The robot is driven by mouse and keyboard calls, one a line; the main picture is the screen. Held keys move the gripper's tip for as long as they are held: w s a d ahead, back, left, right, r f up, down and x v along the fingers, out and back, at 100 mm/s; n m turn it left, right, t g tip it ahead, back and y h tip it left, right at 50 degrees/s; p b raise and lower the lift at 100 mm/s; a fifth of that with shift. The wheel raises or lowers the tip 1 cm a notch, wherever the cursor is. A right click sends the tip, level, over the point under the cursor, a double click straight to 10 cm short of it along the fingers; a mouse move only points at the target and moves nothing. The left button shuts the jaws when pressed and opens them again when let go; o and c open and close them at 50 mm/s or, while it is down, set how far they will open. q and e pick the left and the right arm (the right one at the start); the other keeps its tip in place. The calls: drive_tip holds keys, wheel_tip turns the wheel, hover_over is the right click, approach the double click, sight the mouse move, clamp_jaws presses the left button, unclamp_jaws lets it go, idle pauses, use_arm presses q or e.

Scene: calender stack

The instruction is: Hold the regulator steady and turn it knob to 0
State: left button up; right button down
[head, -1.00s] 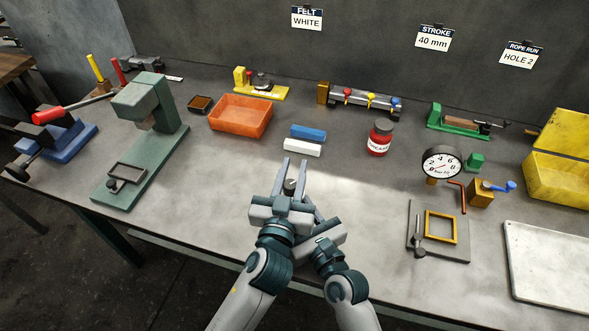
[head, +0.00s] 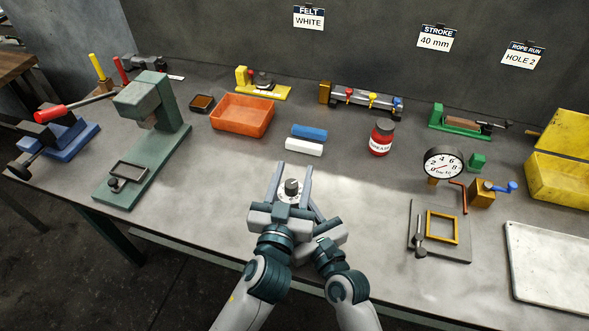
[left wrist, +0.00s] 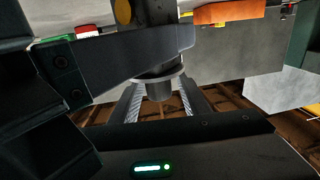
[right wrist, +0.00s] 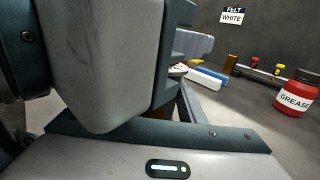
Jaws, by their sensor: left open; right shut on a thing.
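The regulator (head: 290,196) is near the front middle of the bench, mostly hidden by my grippers. Its dark round knob (head: 292,186) sits above a pale dial face with markings. The knob's pointer setting is too small to read. My left gripper (head: 294,168) is open, its fingers on either side of the knob with gaps. The knob (left wrist: 158,88) also shows between the fingers in the left wrist view. My right gripper (head: 316,211) is lower and shut on the regulator. In the right wrist view my left gripper covers much, and part of the dial (right wrist: 178,70) shows.
A white block (head: 303,147) and a blue block (head: 309,132) lie just behind the grippers. A red grease jar (head: 381,139) and a gauge (head: 443,163) stand to the right. An orange tray (head: 241,116) and a green press (head: 152,150) are to the left.

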use_arm(q)
drive_tip(key=v, duration=1)
drive_tip(key=shift+s, duration=0.15)
drive_tip(key=shift+a, duration=0.1)
